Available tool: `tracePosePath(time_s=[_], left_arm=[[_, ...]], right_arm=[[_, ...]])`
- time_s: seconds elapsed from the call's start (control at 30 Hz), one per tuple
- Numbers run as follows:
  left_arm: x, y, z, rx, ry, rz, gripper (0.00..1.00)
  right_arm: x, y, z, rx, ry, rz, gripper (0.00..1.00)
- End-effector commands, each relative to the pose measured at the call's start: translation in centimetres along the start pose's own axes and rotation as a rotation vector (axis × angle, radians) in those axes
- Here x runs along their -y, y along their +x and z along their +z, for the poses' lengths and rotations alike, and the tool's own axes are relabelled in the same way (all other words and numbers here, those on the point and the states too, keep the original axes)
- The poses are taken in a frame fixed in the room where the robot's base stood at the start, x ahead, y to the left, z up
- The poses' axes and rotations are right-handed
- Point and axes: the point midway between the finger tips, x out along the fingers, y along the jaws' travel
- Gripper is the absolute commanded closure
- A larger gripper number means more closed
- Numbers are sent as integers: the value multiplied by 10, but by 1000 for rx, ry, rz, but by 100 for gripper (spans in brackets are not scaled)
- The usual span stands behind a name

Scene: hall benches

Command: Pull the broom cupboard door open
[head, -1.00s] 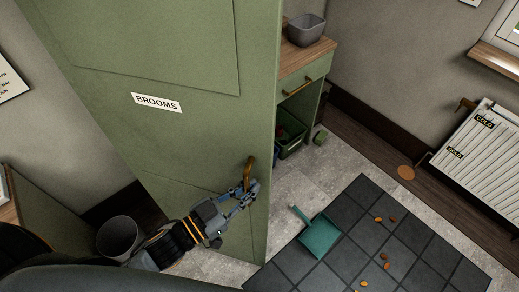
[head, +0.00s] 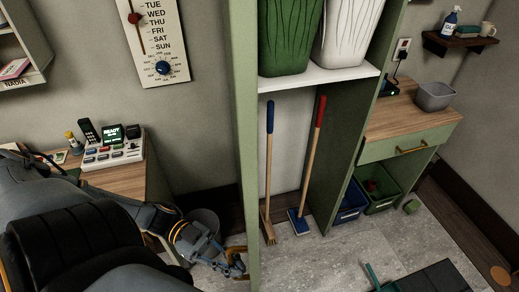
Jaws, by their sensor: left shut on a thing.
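The broom cupboard door (head: 245,130) stands wide open, nearly edge-on to me in the head view. Its brass handle (head: 236,249) is on the door's left side, low in the picture. My left gripper (head: 233,264) is shut on that handle. Inside the open cupboard, a blue-handled broom (head: 268,170) and a red-handled brush (head: 312,165) with a blue head stand upright. The BROOMS label is hidden. My right gripper is not in view.
A white shelf (head: 340,76) in the cupboard holds a green bin (head: 285,38) and a white bin (head: 345,32). A grey waste bin (head: 204,222) stands behind my left arm. A desk (head: 125,180) is at left, a drawer unit (head: 405,148) at right. A teal dustpan (head: 385,286) lies lower right.

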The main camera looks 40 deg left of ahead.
Motion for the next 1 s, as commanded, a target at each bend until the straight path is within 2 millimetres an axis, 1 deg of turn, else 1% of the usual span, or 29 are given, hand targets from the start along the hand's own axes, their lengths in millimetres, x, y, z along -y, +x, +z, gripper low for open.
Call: tracePosePath(time_s=[0.03, 0.13, 0.23, 0.4, 0.53, 0.67, 0.7, 0.73, 0.93, 1.0], left_arm=[[0, -7, 0, 7, 2, 10, 100], [-4, -16, 0, 6, 3, 32, 100], [-6, -21, 1, 5, 4, 45, 100], [-8, -23, 0, 4, 4, 52, 100], [-7, -23, 1, 4, 4, 51, 100], [-7, -23, 1, 5, 4, 51, 100], [-7, -23, 1, 5, 4, 51, 83], [-7, -23, 1, 5, 4, 51, 78], [-8, -23, 1, 3, 3, 53, 78], [-8, -23, 1, 3, 3, 53, 78]], right_arm=[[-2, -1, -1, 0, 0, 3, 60], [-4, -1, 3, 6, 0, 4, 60], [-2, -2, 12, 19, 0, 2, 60], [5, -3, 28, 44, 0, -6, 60], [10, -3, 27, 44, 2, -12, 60], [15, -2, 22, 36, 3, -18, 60], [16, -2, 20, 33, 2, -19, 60], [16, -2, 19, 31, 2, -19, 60], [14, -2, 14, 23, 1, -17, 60], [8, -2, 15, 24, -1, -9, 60]])
